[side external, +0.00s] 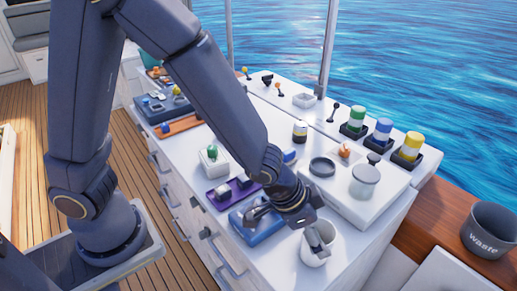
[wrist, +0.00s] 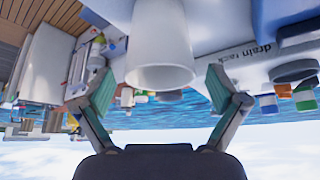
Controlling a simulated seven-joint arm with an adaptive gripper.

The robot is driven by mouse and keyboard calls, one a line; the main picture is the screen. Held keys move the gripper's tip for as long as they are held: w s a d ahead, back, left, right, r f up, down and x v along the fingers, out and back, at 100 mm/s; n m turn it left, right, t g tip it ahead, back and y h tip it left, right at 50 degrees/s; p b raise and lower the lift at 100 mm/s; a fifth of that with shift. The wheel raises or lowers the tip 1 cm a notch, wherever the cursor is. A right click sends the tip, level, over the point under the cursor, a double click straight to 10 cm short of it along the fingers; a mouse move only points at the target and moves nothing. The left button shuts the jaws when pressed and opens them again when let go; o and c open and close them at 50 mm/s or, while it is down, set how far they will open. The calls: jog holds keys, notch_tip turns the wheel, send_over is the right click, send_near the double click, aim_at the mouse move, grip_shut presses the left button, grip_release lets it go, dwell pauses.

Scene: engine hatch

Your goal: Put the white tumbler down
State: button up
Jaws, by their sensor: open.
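The white tumbler (side external: 318,256) stands upright on the white counter near its front right end in the side view. In the wrist view the tumbler (wrist: 160,38) shows large and upside down, centred between the fingers. My gripper (side external: 319,238) is open and low at the tumbler's top. In the wrist view the green-padded fingers of my gripper (wrist: 160,92) are spread to either side of the tumbler, with visible gaps. The side view does not show the finger contact clearly.
A raised white drain rack (side external: 345,203) beside the tumbler holds a clear jar (side external: 365,181) and a dark ring (side external: 322,167). A blue tray (side external: 257,229) lies left of my gripper. A grey waste bin (side external: 489,230) stands at the right. Several coloured canisters line the back.

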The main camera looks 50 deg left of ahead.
jog(key=v, duration=1)
jog(key=s+a+r+n+y, duration=0.1)
jog(key=s+a+r+n, duration=0.2)
jog(key=a, duration=0.7)
jog(key=s+a+r+n+y, duration=0.2)
jog(key=s+a+r, duration=0.4)
jog(key=a, duration=0.4)
jog(key=shift+r+n+t, duration=0.3)
jog(key=shift+r+n, duration=0.2)
jog(key=shift+n, duration=0.2)
